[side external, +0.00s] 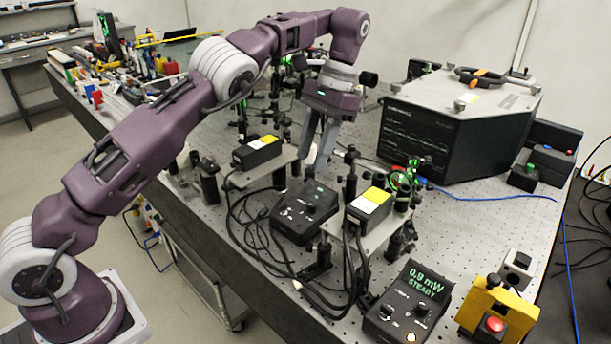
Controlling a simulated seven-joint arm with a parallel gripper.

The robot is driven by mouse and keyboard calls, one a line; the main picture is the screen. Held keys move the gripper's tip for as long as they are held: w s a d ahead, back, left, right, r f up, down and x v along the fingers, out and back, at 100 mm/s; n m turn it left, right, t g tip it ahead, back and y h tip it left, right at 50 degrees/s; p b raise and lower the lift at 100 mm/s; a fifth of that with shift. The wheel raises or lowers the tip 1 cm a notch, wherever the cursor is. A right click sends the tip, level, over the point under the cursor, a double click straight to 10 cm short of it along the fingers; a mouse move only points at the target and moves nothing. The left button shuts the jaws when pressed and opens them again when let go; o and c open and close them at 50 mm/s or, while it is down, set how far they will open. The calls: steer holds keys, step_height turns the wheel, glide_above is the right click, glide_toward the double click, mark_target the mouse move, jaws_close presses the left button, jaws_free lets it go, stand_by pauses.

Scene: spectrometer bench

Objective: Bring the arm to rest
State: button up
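My gripper (312,163) hangs from my raised arm above the middle of the optical bench (480,220). Its two grey fingers point down, with a gap between them, and I see nothing held there. The fingertips appear just behind and right of a black box with a yellow label (257,152). I cannot tell from this one view how high they are or whether they touch anything. A meter (408,300) at the front right shows "0.9 mW STEADY" in green.
Optic mounts and posts (349,185) crowd around the gripper. A second labelled box (370,205) and a black controller (304,212) with loose cables stand in front. A large instrument (452,125) stands right. A yellow box with a red button (497,312) is at the front right.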

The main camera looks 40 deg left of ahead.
steer(key=s+a+r+n+t+h, duration=0.2)
steer(key=s+r+t, duration=0.3)
steer(key=s+r, duration=0.8)
steer(key=s+d+f+t, duration=0.1)
steer(key=s+f+t, duration=0.1)
steer(key=s, duration=0.7)
steer(key=s+d+f+t+y, duration=0.1)
steer(key=s+f+t, duration=0.1)
steer(key=s+f, duration=0.3)
steer(key=s, duration=0.4)
steer(key=shift+t, duration=0.3)
steer(key=shift+o, duration=0.3)
steer(key=shift+s, duration=0.1)
